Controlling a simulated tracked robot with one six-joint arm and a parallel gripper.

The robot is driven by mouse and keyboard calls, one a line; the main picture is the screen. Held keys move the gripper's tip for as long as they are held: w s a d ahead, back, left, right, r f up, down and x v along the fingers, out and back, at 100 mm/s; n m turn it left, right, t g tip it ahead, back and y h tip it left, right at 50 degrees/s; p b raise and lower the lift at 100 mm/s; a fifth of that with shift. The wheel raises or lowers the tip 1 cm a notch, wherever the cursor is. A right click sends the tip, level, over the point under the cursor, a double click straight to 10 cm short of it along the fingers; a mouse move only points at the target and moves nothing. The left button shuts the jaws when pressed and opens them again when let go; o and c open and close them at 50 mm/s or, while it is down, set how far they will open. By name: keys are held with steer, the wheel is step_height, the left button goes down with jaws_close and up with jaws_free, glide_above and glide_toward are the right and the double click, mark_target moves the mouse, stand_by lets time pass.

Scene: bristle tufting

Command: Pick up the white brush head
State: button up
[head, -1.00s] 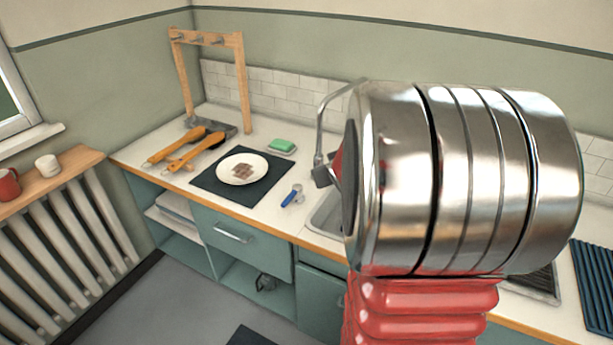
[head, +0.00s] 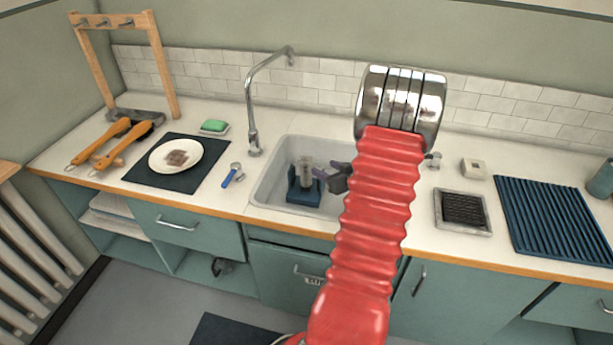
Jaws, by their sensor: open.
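A small off-white block with a dark spot on top, which looks like the white brush head (head: 473,168), lies on the counter right of my arm. My gripper (head: 333,176) shows as dark jaws poking out left of my red arm, over the sink. The jaws are open, and I see nothing between them. The gripper is well left of the white block and apart from it. My arm hides the rest of the gripper and part of the counter.
The sink (head: 270,190) holds a blue stand (head: 303,190) with a clear cylinder. A tall tap (head: 252,120) rises at its left. A framed tray of dark bristles (head: 462,212) and a blue ribbed mat (head: 555,220) lie right. A plate (head: 192,150) sits far left.

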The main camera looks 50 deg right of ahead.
mark_target(308, 161)
stand_by(0.3)
steer(key=shift+x, duration=4.3)
steer(key=shift+w, duration=0.1)
steer(key=shift+x, duration=2.55)
steer(key=shift+a, duration=0.15)
steer(key=shift+c, duration=0.4)
steer(key=shift+r, duration=0.1)
jaws_close()
